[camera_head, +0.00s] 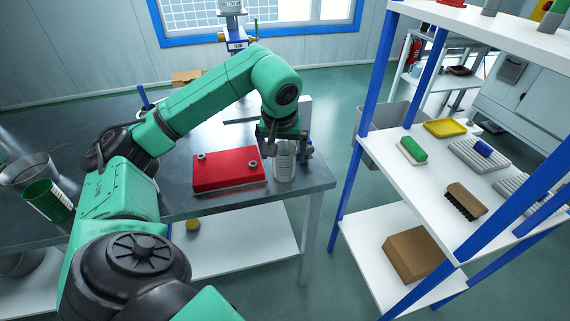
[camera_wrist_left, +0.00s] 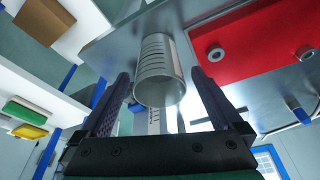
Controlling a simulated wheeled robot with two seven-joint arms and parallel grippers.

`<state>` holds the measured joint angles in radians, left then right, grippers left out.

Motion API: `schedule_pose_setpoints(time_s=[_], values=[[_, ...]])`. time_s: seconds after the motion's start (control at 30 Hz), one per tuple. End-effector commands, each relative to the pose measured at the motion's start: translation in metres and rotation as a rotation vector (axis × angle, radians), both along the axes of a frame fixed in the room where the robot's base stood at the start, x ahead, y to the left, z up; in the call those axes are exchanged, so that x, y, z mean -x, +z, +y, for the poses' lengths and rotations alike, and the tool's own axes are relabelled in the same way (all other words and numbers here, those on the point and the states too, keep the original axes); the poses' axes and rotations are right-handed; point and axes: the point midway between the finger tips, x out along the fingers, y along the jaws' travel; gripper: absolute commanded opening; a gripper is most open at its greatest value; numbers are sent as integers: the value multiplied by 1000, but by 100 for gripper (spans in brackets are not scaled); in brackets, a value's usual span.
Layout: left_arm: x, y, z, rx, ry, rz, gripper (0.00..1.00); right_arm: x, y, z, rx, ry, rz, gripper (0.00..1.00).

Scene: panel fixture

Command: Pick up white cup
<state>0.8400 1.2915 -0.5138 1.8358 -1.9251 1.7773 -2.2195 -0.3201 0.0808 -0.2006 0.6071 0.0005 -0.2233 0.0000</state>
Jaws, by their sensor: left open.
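The white cup (camera_head: 284,165), pale and ribbed, stands on the metal table near its right edge, beside the red panel. My left gripper (camera_head: 286,147) is at the cup's top, pointing down. In the left wrist view the cup (camera_wrist_left: 158,75) shows between the two fingers of the open left gripper (camera_wrist_left: 161,76), its rim toward the palm. Gaps show on both sides, so the fingers are not closed on it. My right gripper is in neither view.
The red panel (camera_head: 228,170) with two knobs lies left of the cup. A blue-posted shelf (camera_head: 382,170) with brushes and a yellow tray (camera_head: 446,128) stands to the right. A green can (camera_head: 48,201) and a grey container (camera_head: 27,170) are at far left.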

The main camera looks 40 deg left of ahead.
Motion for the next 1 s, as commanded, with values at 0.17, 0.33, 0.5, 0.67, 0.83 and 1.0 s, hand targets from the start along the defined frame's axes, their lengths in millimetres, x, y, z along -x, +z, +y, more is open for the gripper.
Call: schedule_pose_setpoints(time_s=[0.17, 0.33, 0.5, 0.67, 0.83, 1.0], values=[[-10, -28, 6, 2, 0, 5, 100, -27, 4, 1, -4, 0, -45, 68], [-17, -49, 10, 1, 0, 0, 100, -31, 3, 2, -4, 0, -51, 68], [-17, -49, 10, 1, -1, -2, 100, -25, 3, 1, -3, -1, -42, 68], [-17, -49, 10, 2, -1, -1, 43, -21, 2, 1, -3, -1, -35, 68], [-17, -49, 10, 2, -1, -1, 5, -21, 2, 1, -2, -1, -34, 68], [-17, -48, 10, 2, -1, -1, 5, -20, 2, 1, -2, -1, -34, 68]])
